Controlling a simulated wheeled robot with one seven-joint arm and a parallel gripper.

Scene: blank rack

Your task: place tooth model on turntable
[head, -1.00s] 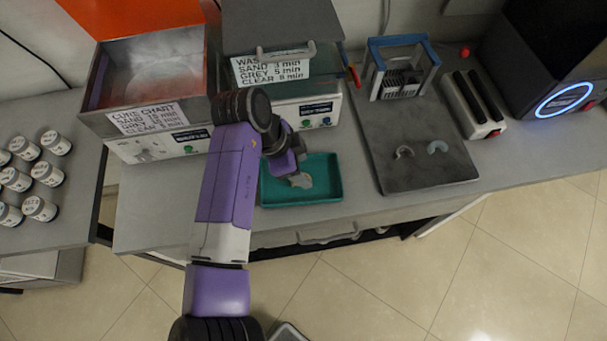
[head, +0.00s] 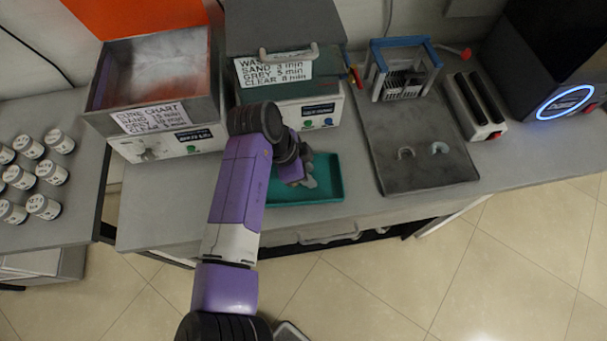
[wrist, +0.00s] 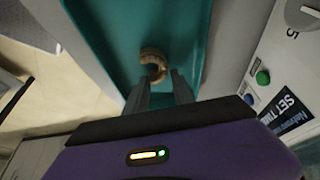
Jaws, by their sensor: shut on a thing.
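The tooth model (wrist: 153,62) is a small beige horseshoe-shaped arch in the wrist view. My gripper (wrist: 160,82) is shut on it, with the model between the fingertips. Behind it is the teal tray (head: 330,190). In the head view my gripper (head: 303,173) is over the tray, and the model is hard to make out there. An open metal box (head: 118,82) with a raised orange lid (head: 140,12) and a cure chart label stands at the back left. Its inside is shiny, and I cannot make out a turntable in it.
On the right, a dark mat (head: 425,175) holds two small arches and a blue-framed rack (head: 402,70). Several white jars (head: 44,207) stand at the left. Bare counter lies left of my arm.

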